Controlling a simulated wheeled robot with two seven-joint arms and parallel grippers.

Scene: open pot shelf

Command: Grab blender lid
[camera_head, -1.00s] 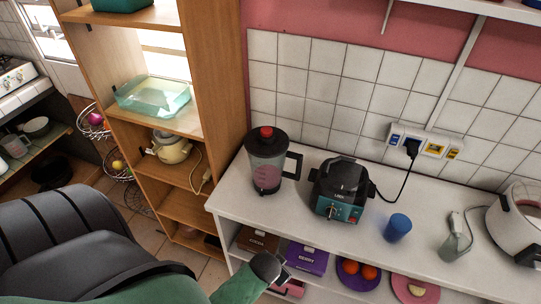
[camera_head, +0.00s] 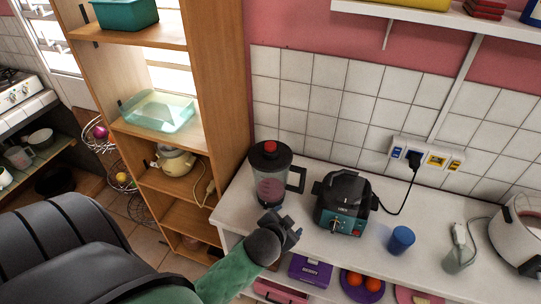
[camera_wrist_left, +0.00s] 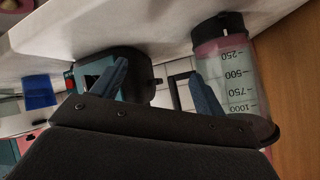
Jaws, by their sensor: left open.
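The blender lid (camera_head: 270,151) is a black disc with a red knob. It sits on the clear blender jar (camera_head: 270,188), which stands upright at the left end of the white counter. My left gripper (camera_head: 290,228) is open and empty, in front of and below the lid, apart from the jar in the head view. In the left wrist view the scene is upside down. My fingers (camera_wrist_left: 158,70) are spread there, with the jar (camera_wrist_left: 225,75) to their right. The lid's dark edge (camera_wrist_left: 266,132) shows low at right, partly hidden by my gripper. My right gripper is not seen.
A black and teal appliance (camera_head: 342,203) stands right of the jar, with a blue cup (camera_head: 401,240) farther right. A wooden shelf unit (camera_head: 212,90) rises at left. Below the counter are a purple box (camera_head: 311,270) and plates of fruit.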

